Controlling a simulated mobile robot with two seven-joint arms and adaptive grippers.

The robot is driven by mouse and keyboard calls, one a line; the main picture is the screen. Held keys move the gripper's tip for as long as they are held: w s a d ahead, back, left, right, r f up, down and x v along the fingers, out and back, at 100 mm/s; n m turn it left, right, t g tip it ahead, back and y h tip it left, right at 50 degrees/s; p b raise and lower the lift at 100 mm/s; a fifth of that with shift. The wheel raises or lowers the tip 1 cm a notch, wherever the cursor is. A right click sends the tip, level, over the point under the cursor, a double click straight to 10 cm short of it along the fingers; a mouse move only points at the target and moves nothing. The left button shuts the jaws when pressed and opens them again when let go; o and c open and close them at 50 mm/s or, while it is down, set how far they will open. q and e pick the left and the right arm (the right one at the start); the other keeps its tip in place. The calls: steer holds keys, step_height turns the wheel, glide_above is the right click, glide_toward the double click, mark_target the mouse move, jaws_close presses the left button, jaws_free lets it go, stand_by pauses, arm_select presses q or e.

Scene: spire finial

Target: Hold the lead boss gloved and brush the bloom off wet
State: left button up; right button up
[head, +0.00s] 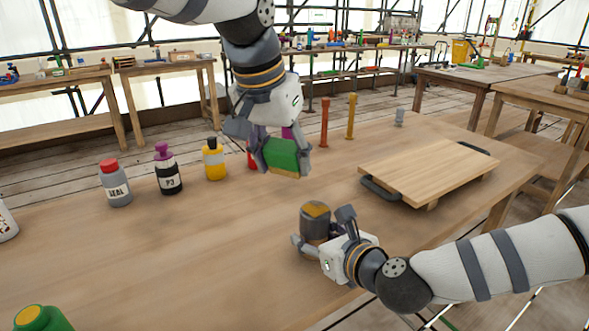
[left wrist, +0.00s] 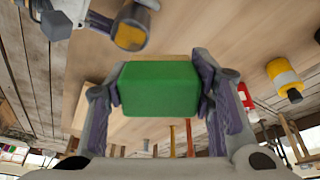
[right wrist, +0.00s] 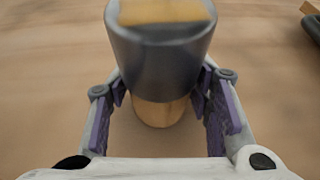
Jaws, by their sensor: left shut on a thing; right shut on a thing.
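The lead boss (head: 315,224) is a dark grey cylinder with a yellow-tan patch on top, upright at the table's front. It also shows in the left wrist view (left wrist: 131,27) and right wrist view (right wrist: 162,62), above a narrower wood-coloured lower part (right wrist: 158,111). My right gripper (head: 325,232) is shut on it low down, its fingers lined in purple. My left gripper (head: 282,155) is shut on a green block with a tan underside (head: 284,156), apparently the brush, above the table behind the boss. The block sits between purple-lined fingers in the left wrist view (left wrist: 159,89).
Grey red-capped (head: 116,183), dark purple-capped (head: 167,170) and yellow (head: 214,160) bottles stand at left. A wooden board with dark handles (head: 428,170) lies right of the boss. Red (head: 324,122) and yellow (head: 350,116) posts stand behind. A green container (head: 42,318) is front left.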

stand_by(0.4)
arm_select(q)
glide_above(316, 204)
steer(key=s, duration=0.1)
steer(key=shift+s+a+f, duration=0.1)
steer(key=shift+a+f, duration=0.05)
steer(key=shift+f, duration=0.45)
steer(key=shift+a+f, duration=0.1)
steer(key=shift+f, duration=2.25)
steer(key=shift+f, duration=0.6)
